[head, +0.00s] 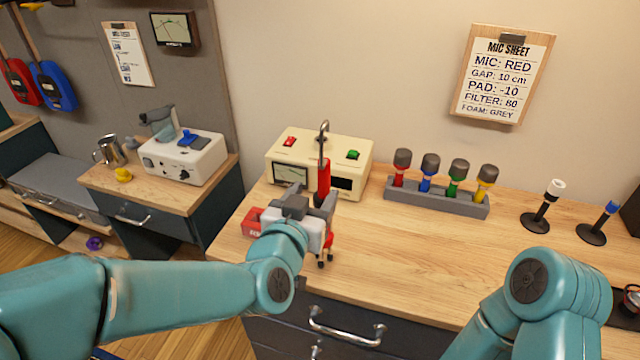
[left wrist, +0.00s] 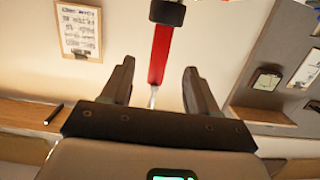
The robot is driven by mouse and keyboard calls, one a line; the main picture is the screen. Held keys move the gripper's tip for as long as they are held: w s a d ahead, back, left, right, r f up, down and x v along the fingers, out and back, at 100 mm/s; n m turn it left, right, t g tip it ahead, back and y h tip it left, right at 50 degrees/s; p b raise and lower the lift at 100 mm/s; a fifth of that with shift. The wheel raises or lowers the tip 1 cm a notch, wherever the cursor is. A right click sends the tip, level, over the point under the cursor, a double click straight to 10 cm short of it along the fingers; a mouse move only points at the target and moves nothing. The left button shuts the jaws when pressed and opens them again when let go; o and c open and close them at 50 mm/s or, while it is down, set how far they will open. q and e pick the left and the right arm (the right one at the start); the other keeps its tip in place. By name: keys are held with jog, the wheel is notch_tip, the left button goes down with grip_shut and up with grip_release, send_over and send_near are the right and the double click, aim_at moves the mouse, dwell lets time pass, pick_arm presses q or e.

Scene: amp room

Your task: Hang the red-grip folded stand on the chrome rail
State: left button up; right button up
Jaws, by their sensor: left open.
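The red-grip folded stand (head: 324,178) is upright in front of the cream meter box, with a chrome hook at its top and dark feet showing low by the desk edge. My left gripper (head: 311,196) is open at the red grip and hides part of the stand. In the left wrist view the red grip (left wrist: 160,55) shows between the spread fingers of my left gripper (left wrist: 158,80); contact is not visible. A chrome bar (head: 345,337) is on the drawer front below; I cannot tell if it is the chrome rail. My right gripper is out of view.
The cream meter box (head: 357,152) stands behind the stand. A red box (head: 250,222) is left of my gripper. A grey rack (head: 435,199) holds several coloured microphones. Two small stands (head: 536,222) are at the right. The middle desk top is clear.

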aim_at(321, 162)
pick_arm(q)
jog(key=shift+p+x, duration=0.3)
jog(key=shift+x, duration=1.85)
jog(key=shift+w+d, duration=0.1)
grip_shut()
jog(key=shift+r, duration=0.15)
jog(key=shift+r+p, duration=1.8)
jog(key=shift+r, duration=0.7)
